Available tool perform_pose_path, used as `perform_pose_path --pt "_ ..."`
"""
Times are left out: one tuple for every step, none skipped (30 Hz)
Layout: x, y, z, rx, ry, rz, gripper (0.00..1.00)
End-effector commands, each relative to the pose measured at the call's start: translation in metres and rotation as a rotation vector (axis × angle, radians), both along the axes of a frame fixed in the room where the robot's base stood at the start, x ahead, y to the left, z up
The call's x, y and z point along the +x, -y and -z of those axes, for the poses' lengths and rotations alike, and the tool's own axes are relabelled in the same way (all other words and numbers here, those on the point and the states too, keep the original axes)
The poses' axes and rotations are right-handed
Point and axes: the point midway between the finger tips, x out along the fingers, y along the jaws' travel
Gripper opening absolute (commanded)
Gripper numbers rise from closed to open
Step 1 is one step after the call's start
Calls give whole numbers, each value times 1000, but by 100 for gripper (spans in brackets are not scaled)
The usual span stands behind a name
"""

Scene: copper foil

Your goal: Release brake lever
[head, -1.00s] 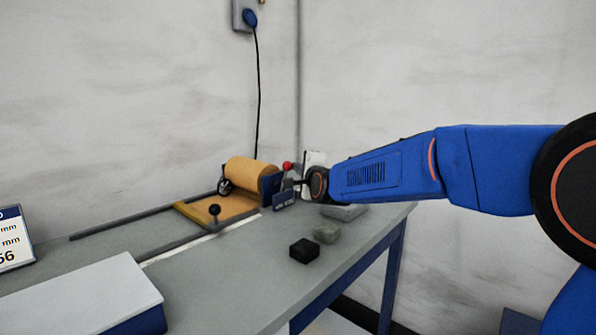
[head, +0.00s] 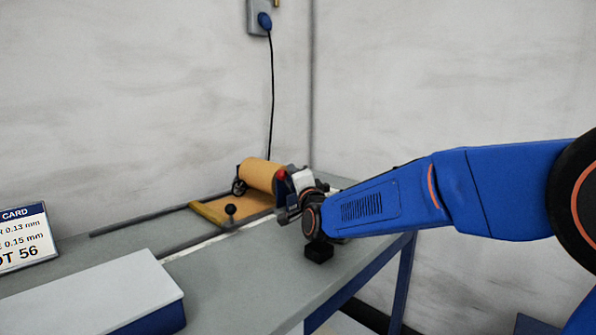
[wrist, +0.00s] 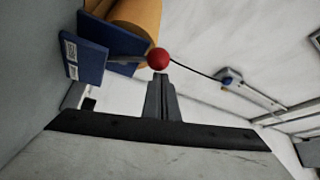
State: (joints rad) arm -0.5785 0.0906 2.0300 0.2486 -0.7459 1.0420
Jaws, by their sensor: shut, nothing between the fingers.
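The brake lever's red ball knob (wrist: 158,58) is close to the closed fingertips of my gripper (wrist: 160,80) in the wrist view, just past their ends; I cannot tell whether they touch. Its grey rod runs left from the knob to a blue bracket (wrist: 88,60) beside the copper-coloured foil roll (wrist: 135,22). In the head view the red knob (head: 282,174) shows in part beside my gripper (head: 287,212), at the right end of the roll (head: 262,174). The fingers are shut with nothing between them.
A white-topped box (head: 90,300) and a card sign (head: 25,238) are at the left. The grey bench middle is clear.

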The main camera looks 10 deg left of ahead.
Motion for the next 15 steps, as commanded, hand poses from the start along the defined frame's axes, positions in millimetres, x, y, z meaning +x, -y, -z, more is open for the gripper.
perform_pose_path --pt "-2 -2 1 0 0 -1 0" --pt "-3 -2 1 0 0 0 0" --pt "-4 -3 1 0 0 0 0" --pt "-5 -3 2 0 0 1 0" --pt "-5 -4 2 0 0 1 0" --pt "-6 -4 2 0 0 1 0" --pt "-6 -5 3 0 0 1 0" --pt "-7 -5 3 0 0 1 0" --pt "-7 -5 3 0 0 1 0" --pt "-7 -6 3 0 0 1 0" --pt "-8 -6 4 0 0 0 0" --pt "-8 -6 4 0 0 0 0" --pt "-8 -6 4 0 0 0 0" --pt "-8 -7 4 0 0 -1 0" --pt "-8 -7 4 -1 -1 -1 0"
